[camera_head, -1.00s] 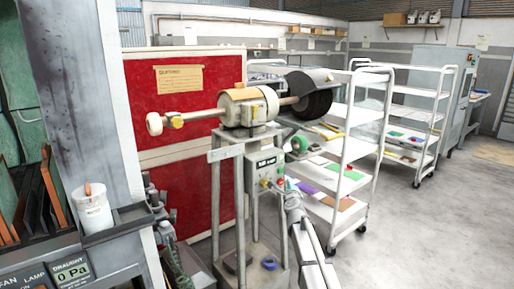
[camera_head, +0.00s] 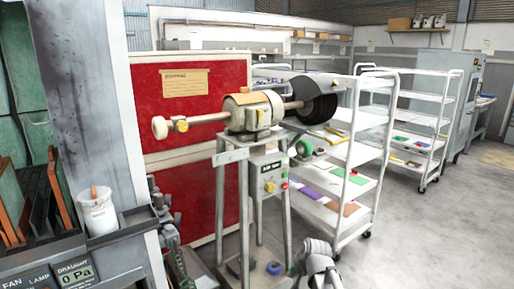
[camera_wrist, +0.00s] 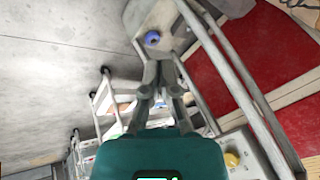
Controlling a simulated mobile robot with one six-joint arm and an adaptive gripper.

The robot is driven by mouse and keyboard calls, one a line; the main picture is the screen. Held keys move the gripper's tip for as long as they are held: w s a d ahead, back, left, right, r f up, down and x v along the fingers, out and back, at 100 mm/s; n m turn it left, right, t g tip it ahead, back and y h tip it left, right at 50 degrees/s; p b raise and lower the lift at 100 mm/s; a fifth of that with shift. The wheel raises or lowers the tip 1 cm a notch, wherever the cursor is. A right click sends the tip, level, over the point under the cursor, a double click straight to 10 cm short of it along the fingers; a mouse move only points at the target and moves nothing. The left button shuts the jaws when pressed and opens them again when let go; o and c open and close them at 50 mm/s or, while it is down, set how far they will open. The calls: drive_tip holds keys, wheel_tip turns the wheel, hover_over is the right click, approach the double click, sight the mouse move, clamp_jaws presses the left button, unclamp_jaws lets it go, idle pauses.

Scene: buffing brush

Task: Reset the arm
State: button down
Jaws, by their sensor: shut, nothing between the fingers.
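A part of my arm (camera_head: 318,262) shows at the bottom edge of the head view, apart from the box. My gripper (camera_wrist: 158,68) is shut and empty in the wrist view. A corner of the control box with a yellow button (camera_wrist: 232,159) shows at the lower right there.
A blue roll (camera_head: 274,268) lies on the frame's low shelf. White shelf carts (camera_head: 362,150) stand at the right. A red panel (camera_head: 190,100) is behind the machine, and a cabinet with a white pot (camera_head: 98,212) is at the left. Floor at the right is clear.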

drive_tip(key=s+d+f+n+g+h, duration=0.1)
drive_tip(key=s+d+n+g+h, duration=0.15)
drive_tip(key=s, duration=0.45)
drive_tip(key=s+d+f+n+g+h, duration=0.1)
drive_tip(key=s+d+g, duration=0.15)
drive_tip(key=s, duration=0.35)
wheel_tip(320, 180, up, 22)
drive_tip(key=p, duration=2.2)
drive_tip(key=shift+d, duration=0.15)
